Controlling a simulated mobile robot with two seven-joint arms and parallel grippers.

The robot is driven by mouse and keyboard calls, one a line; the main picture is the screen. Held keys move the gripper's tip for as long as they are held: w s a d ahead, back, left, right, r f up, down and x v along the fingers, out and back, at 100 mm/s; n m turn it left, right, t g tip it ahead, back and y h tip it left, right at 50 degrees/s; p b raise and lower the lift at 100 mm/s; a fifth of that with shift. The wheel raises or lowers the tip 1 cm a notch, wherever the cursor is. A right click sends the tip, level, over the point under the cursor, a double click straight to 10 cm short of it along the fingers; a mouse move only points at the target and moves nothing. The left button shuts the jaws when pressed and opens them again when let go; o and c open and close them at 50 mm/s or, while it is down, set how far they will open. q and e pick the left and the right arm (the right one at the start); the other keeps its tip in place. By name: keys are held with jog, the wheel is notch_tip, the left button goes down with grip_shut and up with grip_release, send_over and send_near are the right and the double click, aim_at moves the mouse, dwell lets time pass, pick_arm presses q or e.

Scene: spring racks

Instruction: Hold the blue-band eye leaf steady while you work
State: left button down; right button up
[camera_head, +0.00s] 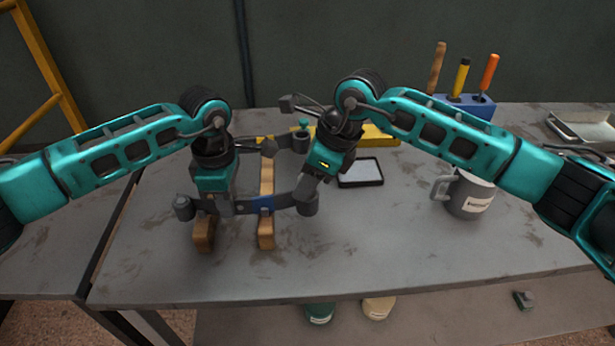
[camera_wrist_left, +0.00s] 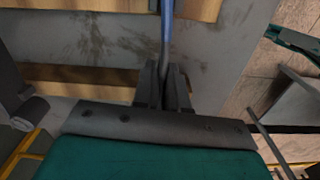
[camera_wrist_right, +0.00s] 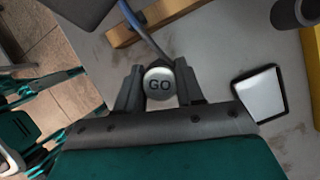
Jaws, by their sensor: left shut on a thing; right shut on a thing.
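The blue-band eye leaf (camera_head: 262,204) is a dark strip with a blue band and a rolled eye at each end, lying across wooden blocks (camera_head: 266,236). My left gripper (camera_head: 220,207) is shut on the leaf left of its band; the left wrist view shows the strip (camera_wrist_left: 167,30) running between the fingers (camera_wrist_left: 165,88). My right gripper (camera_head: 308,190) is at the leaf's right eye (camera_head: 306,206). In the right wrist view, it (camera_wrist_right: 159,88) is shut on a round grey plug marked GO (camera_wrist_right: 159,83), by the leaf's end. How deep the plug sits is hidden.
Another dark leaf (camera_head: 250,142) lies behind. A black-framed pad (camera_head: 361,173), a grey mug (camera_head: 468,196) and a blue holder (camera_head: 470,106) with several handled tools stand to the right. A grey tray (camera_head: 585,130) is at far right. The table's front right is clear.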

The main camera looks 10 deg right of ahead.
jog(key=shift+s+f, duration=0.1)
jog(key=shift+f, duration=0.15)
jog(key=o, duration=1.4)
jog(key=shift+r, duration=0.1)
jog(key=shift+r, duration=3.55)
